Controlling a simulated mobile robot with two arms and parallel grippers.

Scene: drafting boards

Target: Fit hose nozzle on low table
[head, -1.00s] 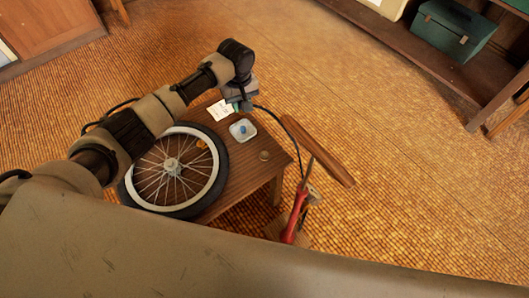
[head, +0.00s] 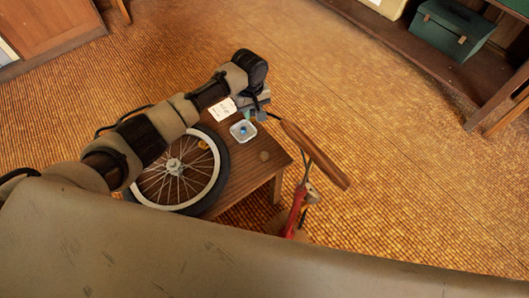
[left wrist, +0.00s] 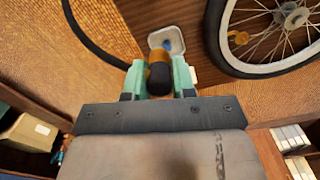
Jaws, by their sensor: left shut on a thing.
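My left gripper (head: 255,116) is over the far right part of the low table (head: 236,188). In the left wrist view its green fingers (left wrist: 158,82) are shut on the hose nozzle (left wrist: 159,76), which has a black end and an orange-brown part. A black hose (left wrist: 92,45) runs to the gripper from the red pump (head: 295,212). The spoked wheel (head: 218,178) with its black tyre lies on the table, left of the gripper and apart from it. A small yellow-orange piece (left wrist: 238,38) sits inside the wheel's rim. My right gripper is out of view.
A white dish (head: 234,135) holding a small blue thing stands close to the gripper. The pump's wooden handle (head: 315,155) stands right of the table. Floor beyond is clear.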

